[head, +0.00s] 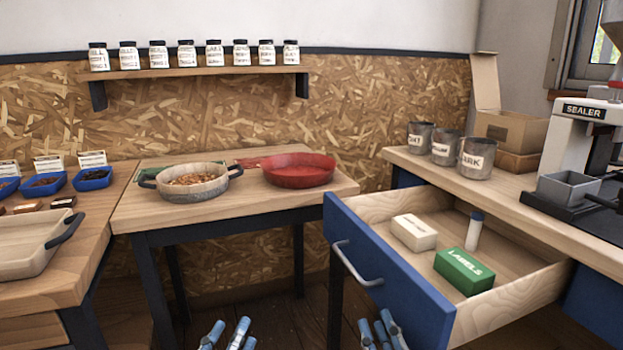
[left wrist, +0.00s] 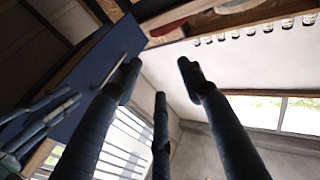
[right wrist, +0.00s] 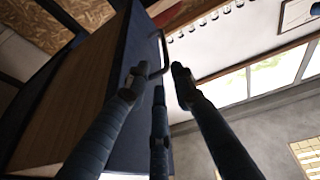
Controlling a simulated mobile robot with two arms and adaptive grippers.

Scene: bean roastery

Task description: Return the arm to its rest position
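My left gripper (head: 228,334) shows at the bottom edge of the head view, in front of and below the middle table. Its fingers (left wrist: 160,75) are spread with nothing between them in the left wrist view. Most of both arms is out of the head view.
The blue drawer (head: 390,272) stands open at right, holding a white box (head: 413,232), a green labels box (head: 464,271) and a white cylinder (head: 475,231). The middle table (head: 240,210) bears a pale pan (head: 192,182) and a red pan (head: 298,170). A tray (head: 30,243) lies left.

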